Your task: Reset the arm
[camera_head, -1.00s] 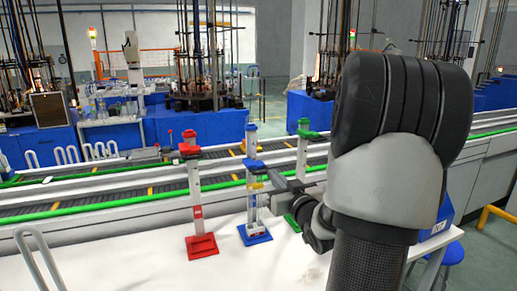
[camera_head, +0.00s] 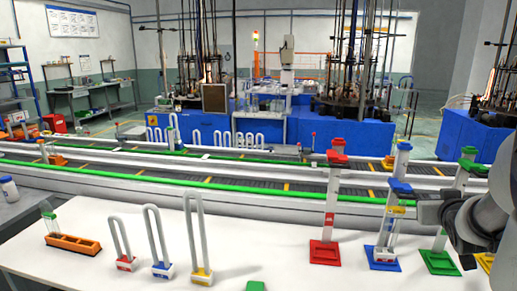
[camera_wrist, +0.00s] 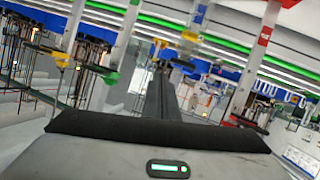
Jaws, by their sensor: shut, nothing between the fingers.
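My gripper is at the right edge of the head view, beside the blue stand (camera_head: 382,264) and green stand (camera_head: 440,263); my arm covers part of that area. In the wrist view the fingers of my gripper (camera_wrist: 160,85) are together with nothing between them. In that view a red-marked white post (camera_wrist: 258,60) rises to the right and other posts rise to the left. I cannot tell in the head view whether my gripper touches a stand. The red stand (camera_head: 325,254) stands upright to the left of the blue one.
On the white table (camera_head: 100,275), U-shaped tubes stand in red (camera_head: 124,264), blue (camera_head: 162,270) and yellow (camera_head: 201,275) bases. An orange rack (camera_head: 73,245) is at the left. A conveyor (camera_head: 240,185) runs behind. The table between the yellow base and red stand is mostly clear.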

